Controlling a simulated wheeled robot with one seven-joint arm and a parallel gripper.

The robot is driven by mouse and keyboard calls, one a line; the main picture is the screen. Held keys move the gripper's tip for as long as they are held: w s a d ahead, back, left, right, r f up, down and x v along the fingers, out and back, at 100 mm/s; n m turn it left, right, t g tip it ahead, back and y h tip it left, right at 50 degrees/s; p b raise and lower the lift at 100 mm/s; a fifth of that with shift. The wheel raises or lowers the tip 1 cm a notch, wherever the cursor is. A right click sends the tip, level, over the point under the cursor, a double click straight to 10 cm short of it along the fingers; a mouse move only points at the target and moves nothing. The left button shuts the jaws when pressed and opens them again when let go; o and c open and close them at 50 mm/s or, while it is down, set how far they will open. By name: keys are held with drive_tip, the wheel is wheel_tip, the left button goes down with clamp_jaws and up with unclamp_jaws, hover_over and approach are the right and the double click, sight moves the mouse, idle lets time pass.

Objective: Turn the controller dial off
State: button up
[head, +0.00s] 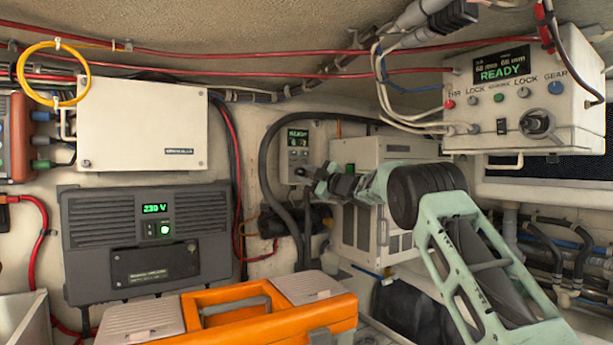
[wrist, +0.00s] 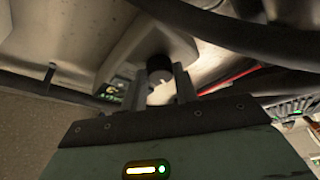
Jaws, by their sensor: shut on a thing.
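A small pale wall controller (head: 298,151) with a lit green display hangs at the back, mid-picture in the head view. In the wrist view its pale housing (wrist: 125,55) carries a round black dial (wrist: 157,67), and the green display shows beside it. My gripper (wrist: 160,88) is shut on this dial, one finger on each side. In the head view my gripper (head: 312,172) reaches left to the controller's lower right side. The dial is hidden there behind the gripper. I cannot read the dial's setting.
A larger control box (head: 522,95) reading READY hangs at upper right. A grey 230 V unit (head: 148,240) and white box (head: 142,125) are on the left wall. An orange toolbox (head: 250,325) stands below. A thick black hose (head: 264,170) passes close to the controller.

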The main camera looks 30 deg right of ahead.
idle(0.3)
drive_tip(key=o, duration=1)
drive_tip(key=shift+s+d+f+b, duration=0.15)
drive_tip(key=shift+s+f+b, duration=0.05)
drive_tip(key=shift+s+b, duration=0.25)
drive_tip(key=shift+b+v, duration=3.85)
drive_tip(key=shift+v, duration=4.35)
drive_tip(key=shift+r, duration=0.15)
